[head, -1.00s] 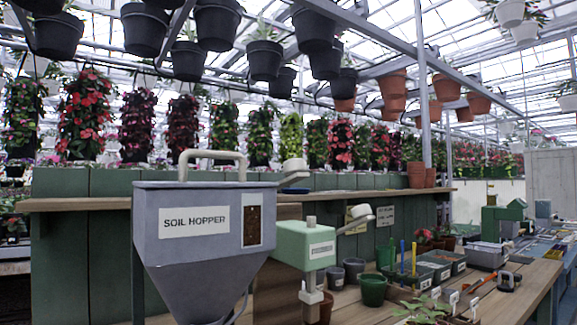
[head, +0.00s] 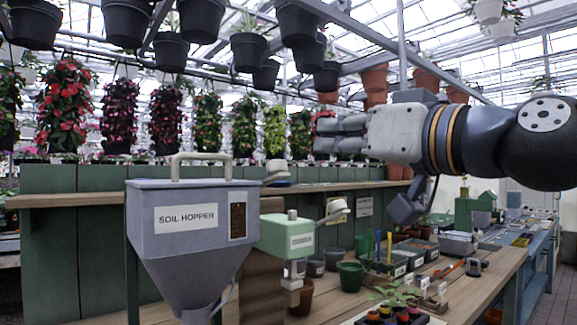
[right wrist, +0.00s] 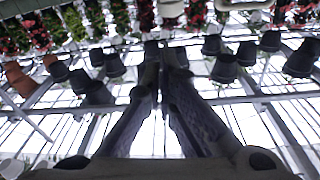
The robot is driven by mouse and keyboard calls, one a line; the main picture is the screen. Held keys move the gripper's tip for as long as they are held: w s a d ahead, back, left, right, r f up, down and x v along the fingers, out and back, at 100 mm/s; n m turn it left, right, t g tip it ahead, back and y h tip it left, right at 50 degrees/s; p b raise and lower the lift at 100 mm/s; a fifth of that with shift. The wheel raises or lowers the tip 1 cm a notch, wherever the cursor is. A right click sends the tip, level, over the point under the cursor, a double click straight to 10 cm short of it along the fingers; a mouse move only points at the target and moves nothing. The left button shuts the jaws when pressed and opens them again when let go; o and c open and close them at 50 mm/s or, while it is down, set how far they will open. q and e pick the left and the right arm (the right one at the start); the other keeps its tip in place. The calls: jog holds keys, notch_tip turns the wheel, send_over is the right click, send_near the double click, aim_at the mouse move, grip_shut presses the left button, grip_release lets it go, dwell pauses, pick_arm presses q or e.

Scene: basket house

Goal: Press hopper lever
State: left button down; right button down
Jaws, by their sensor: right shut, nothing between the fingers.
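The grey soil hopper (head: 170,250) with a "SOIL HOPPER" label stands at the left in the head view, with a beige handle on top. A pale lever with a rounded end (head: 276,170) sticks out by its upper right side. A green box-shaped device (head: 285,236) stands just right of the hopper and has a similar pale lever (head: 333,211). My right gripper (head: 318,134) is raised in the air, up and right of both levers, apart from them. In the right wrist view its fingers (right wrist: 163,55) are together and empty. My left gripper is out of view.
The wooden bench (head: 480,283) holds a green pot (head: 350,274), trays (head: 385,264) and seedlings (head: 398,294) right of the hopper. Black pots (head: 200,18) hang overhead. A shelf (head: 90,199) runs behind the hopper.

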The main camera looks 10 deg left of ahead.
jog(key=shift+s+r+y, duration=0.15)
jog(key=shift+s+r, duration=0.05)
jog(key=shift+r, duration=0.3)
jog(key=shift+s+r+y, duration=0.15)
jog(key=shift+r, duration=0.35)
jog(key=w+a, duration=0.2)
jog(key=w+a+f, duration=0.1)
jog(key=w+a, duration=0.1)
jog(key=a, duration=0.1)
jog(key=w+a, duration=0.1)
jog(key=a, duration=0.1)
jog(key=shift+w+a+f, duration=0.2)
jog(key=shift+w, duration=0.2)
jog(key=shift+s+f, duration=0.1)
jog(key=shift+f, duration=0.45)
jog(key=shift+d, duration=0.1)
